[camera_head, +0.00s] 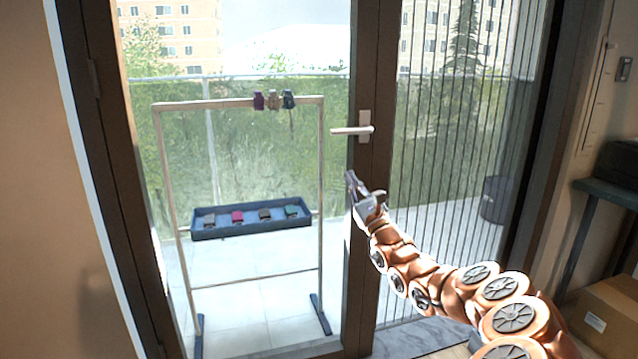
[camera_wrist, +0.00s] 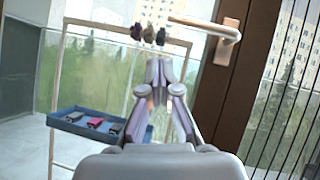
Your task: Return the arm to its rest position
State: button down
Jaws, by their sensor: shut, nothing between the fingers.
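My gripper (camera_head: 354,187) is raised in front of the glass door's dark frame, to the right of the wooden rack (camera_head: 322,150) in the head view. In the wrist view my gripper (camera_wrist: 165,66) has its fingertips close together with nothing held between them. My copper-coloured arm reaches in from the lower right. On the rack's top bar hang three small clips, purple (camera_head: 258,100), tan (camera_head: 272,100) and dark (camera_head: 289,99), close together near its right end. They also show above my fingertips in the wrist view (camera_wrist: 148,34).
A door handle (camera_head: 352,130) sticks out just above my gripper. A dark table (camera_head: 608,192) and a cardboard box (camera_head: 608,312) stand at the right. The rack's feet (camera_head: 320,314) rest on the floor.

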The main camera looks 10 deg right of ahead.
jog(key=s+a+r+n+g+y+p, duration=0.5)
jog(key=s+a+r+n+g+y, duration=0.7)
jog(key=a+r, duration=0.45)
jog(key=s+a+r+n+g+h+p, duration=0.1)
jog(key=s+a+n+g+p, duration=0.4)
jog(key=s, duration=0.6)
jog(key=s+a+r+n+g+h+p, duration=0.1)
jog(key=s+a+n+g+h+p, duration=0.15)
jog(key=s+a+n+g, duration=0.65)
jog(key=s+d+f+n+h+p, duration=0.1)
jog(key=s+d+f+h+p, duration=0.3)
jog(key=s, duration=0.5)
jog(key=s+d+f+n+h+p, duration=0.1)
jog(key=s+d+f+h+p, duration=0.35)
jog(key=s, duration=0.45)
jog(key=s+d+f+h+p, duration=0.1)
jog(key=s+d+h+p, duration=0.2)
jog(key=d, duration=0.7)
jog(key=s+d+f+t+h+p, duration=0.1)
jog(key=s+d+f+h+p, duration=0.1)
jog(key=s+d+h, duration=0.4)
jog(key=d+p, duration=0.1)
jog(key=d, duration=0.4)
jog(key=shift+d+f, duration=0.15)
jog(key=shift+d, duration=0.15)
